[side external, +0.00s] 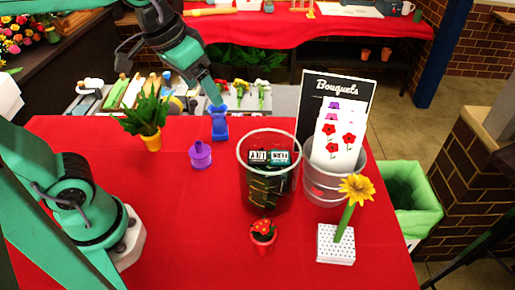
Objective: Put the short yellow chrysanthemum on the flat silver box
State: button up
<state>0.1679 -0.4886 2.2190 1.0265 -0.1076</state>
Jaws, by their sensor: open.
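A yellow flower (357,188) with a short green stem stands at the front right of the red table. Its stem meets the top of a low white box with dark dots (335,250), and it leans a little right; I cannot tell whether the stem is in the box or behind it. I cannot make out with certainty a flat silver box; this pale dotted box is the nearest low box to the flower. My gripper (172,84) is open, above the back left of the table, far from the flower. I see nothing held in it.
A blue vase (218,128) and purple pot (200,157) stand below my gripper. A small red pot (263,246) is in front.

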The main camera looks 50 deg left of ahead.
jog(key=s+a+f+t, duration=0.1)
jog(key=s+a+f, duration=0.3)
jog(key=s, duration=0.1)
jog(key=shift+s+a+f+n+y, duration=0.2)
jog(key=shift+a+n+y, duration=0.1)
jog(key=shift+a+y, duration=0.1)
